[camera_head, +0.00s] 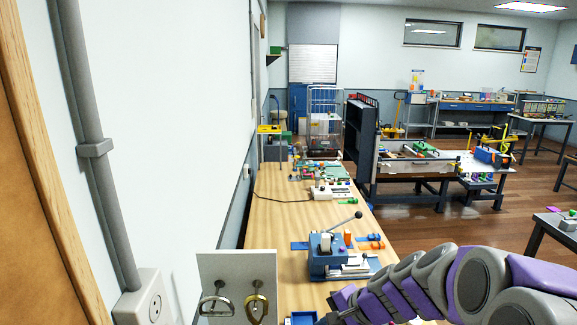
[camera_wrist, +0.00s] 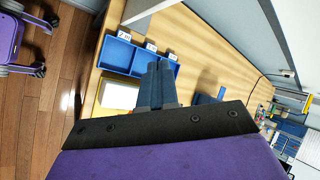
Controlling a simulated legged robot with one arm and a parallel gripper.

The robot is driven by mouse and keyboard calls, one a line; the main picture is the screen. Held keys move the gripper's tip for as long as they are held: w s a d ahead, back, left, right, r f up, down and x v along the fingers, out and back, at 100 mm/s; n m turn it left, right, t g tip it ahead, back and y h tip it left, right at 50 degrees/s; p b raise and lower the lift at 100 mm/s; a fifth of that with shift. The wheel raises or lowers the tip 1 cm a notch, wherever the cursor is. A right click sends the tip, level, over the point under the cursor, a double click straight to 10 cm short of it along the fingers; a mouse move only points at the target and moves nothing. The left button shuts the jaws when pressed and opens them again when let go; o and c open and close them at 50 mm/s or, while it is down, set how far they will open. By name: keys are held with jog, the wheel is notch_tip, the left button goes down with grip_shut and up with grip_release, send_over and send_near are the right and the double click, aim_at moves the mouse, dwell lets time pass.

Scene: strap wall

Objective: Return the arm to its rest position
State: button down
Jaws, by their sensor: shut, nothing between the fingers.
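My arm (camera_head: 425,285) is purple and grey and reaches in from the lower right in the head view, over the front part of the wooden bench. Its far end lies low, near the bottom edge, and the fingers are not clear there. In the wrist view my gripper (camera_wrist: 160,70) shows its two dark blue fingers side by side, shut and empty. They point towards a blue compartment tray (camera_wrist: 118,54) on the bench and cover part of it. I cannot tell the gap between fingertips and tray.
A white panel (camera_head: 235,268) with two hooks carries a silver shackle (camera_head: 216,306) and a brass-coloured ring (camera_head: 256,307), left of my arm. A blue lever device (camera_head: 325,252) stands on the wooden bench (camera_head: 283,208). Open wooden floor (camera_head: 420,215) lies to the right.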

jog(key=s+d+n+g+h, duration=0.2)
jog(key=s+n, duration=0.1)
jog(key=s, duration=0.7)
jog(key=s+d+n+g+h, duration=0.1)
jog(key=s+n+g+h, duration=0.1)
jog(key=s, duration=0.9)
jog(key=s+d+r+n+g+h, duration=0.1)
jog(key=s+n, duration=0.4)
jog(key=s, duration=0.5)
jog(key=shift+s+d+g+h, duration=0.3)
jog(key=shift+d+g+h, duration=0.1)
jog(key=shift+d+h, duration=0.4)
